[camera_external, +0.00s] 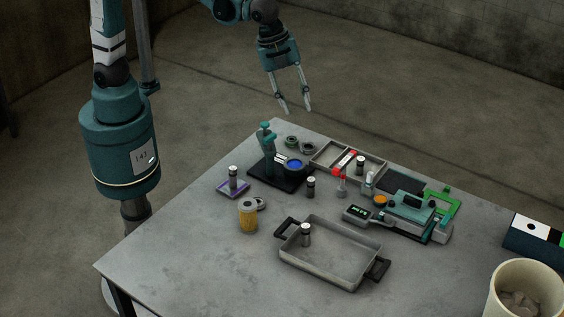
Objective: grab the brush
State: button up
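My gripper (297,110) hangs in the air above and behind the far edge of the table, fingers apart and empty. I cannot pick out the brush for certain. A thin red and white item (344,161) lies across the compartment tray (326,155), and its shape is too small to make out. A small red-topped item (341,182) stands just in front of that tray. Both are below and to the right of my gripper, well apart from it.
A teal press (267,150) stands left of the compartment tray. A grey pan with black handles (334,268) holds a small dark cylinder (305,235). A teal machine (410,208) and a beige bucket (527,290) are at right. The table's left front (180,255) is clear.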

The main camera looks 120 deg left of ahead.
jog(key=w+a+f+m+g+p, duration=0.1)
jog(key=w+a+f+m, duration=0.1)
jog(key=w+a+f, duration=0.4)
jog(key=w+a+f+m+g+p, duration=0.1)
jog(key=w+a+f+m+p, duration=0.15)
jog(key=w, duration=0.45)
jog(key=m+g+p, duration=0.1)
jog(key=m, duration=0.3)
send_over(368, 173)
jog(key=f, duration=1.4)
jog(key=shift+w+d, duration=0.15)
jog(key=shift+d, duration=0.1)
jog(key=shift+f, duration=0.1)
jog(key=shift+a+f, duration=0.15)
jog(key=shift+f, duration=1.05)
jog(key=shift+s+a+f+p, duration=0.15)
jog(key=shift+f+p, duration=0.35)
jog(key=shift+f, duration=0.8)
jog(key=shift+s+a+f+p, duration=0.15)
jog(key=shift+f+p, duration=0.3)
jog(key=shift+f, duration=0.85)
jog(key=shift+w, duration=0.1)
grip_shut()
